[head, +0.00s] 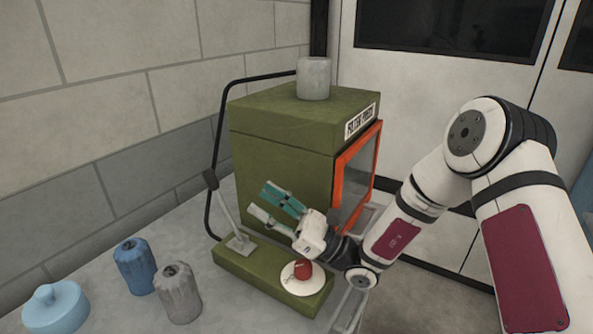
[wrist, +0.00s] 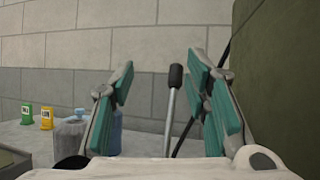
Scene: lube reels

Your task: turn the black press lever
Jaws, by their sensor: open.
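The press lever (head: 228,212) is a thin grey rod with a black grip (head: 210,179). It stands tilted up from a plate on the low green base (head: 246,266) in front of the olive press. My gripper (head: 259,198) is open and empty, with teal-padded fingers pointing left toward the lever, a short way to its right. In the wrist view, the lever's black grip (wrist: 176,77) shows beyond the open fingers of my gripper (wrist: 160,72), in the gap and nearer the right finger. No contact shows. The lever's foot is hidden in the wrist view.
A red knob on a white disc (head: 291,284) sits on the base below my gripper. The olive press body (head: 280,150), with an orange-framed door, stands close behind. A black hose (head: 219,130) curves behind the lever. Blue (head: 135,268) and grey (head: 178,293) canisters stand at left front.

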